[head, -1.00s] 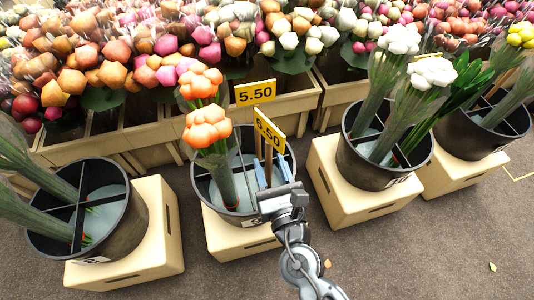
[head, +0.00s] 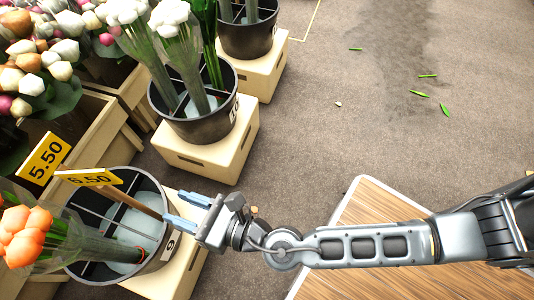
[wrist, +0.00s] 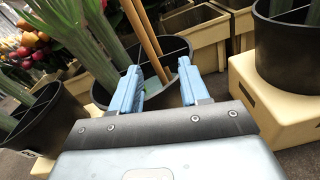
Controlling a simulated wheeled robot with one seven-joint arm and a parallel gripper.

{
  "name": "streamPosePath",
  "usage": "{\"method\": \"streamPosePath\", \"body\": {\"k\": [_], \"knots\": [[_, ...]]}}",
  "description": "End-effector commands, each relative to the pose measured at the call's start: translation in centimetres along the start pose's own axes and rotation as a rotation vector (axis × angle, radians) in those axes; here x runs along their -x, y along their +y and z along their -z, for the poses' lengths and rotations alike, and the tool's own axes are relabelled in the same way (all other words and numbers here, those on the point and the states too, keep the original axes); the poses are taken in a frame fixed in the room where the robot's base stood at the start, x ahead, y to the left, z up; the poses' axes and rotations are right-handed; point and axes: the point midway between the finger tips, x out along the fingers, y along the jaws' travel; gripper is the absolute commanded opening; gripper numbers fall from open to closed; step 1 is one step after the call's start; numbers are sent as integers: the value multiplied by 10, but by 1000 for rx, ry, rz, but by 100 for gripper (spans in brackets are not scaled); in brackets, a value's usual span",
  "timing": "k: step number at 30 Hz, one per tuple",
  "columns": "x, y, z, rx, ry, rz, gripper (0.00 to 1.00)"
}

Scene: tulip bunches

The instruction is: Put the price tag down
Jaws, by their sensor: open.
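Two yellow price tags on wooden sticks stand in a black divided bucket (head: 78,262). One reads 5.50 (head: 44,158); the other, apparently 6.50 (head: 88,178), is in front of it. The front tag's stick (head: 135,203) slants down into the bucket toward my fingertips. My gripper (head: 170,209) is open at the bucket's rim. In the wrist view, the two sticks (wrist: 148,32) rise beyond and between the open blue fingers (wrist: 158,72). The tag faces are out of that view. Whether a finger touches a stick, I cannot tell.
Orange tulips (head: 22,232) stand in the same bucket. Another black bucket (head: 215,125) with white tulips stands on a cream crate (head: 208,160). A wood-topped table (head: 365,210) lies under my arm. The floor (head: 330,130) beyond is clear apart from a few leaves.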

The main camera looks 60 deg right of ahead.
Motion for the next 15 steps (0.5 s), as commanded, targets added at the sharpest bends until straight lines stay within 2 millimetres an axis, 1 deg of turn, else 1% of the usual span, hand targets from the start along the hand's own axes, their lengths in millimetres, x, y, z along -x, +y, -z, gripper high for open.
{"method": "streamPosePath", "body": {"k": [1, 2, 3, 5, 6, 8, 9, 11, 12, 14, 15], "knots": [[17, -17, 5, -115, 41, 31, 45], [28, -25, 8, -202, 66, 49, 45], [43, -36, 11, -330, 97, 76, 45], [68, -50, 13, -541, 136, 120, 45], [85, -58, 13, -683, 154, 149, 45], [109, -65, 11, -900, 171, 193, 45], [125, -69, 7, -1044, 174, 221, 45], [148, -72, -1, -1263, 168, 260, 45], [162, -73, -8, -1410, 155, 285, 45], [183, -73, -20, -1631, 126, 316, 45], [196, -73, -30, -1777, 98, 334, 45]]}}
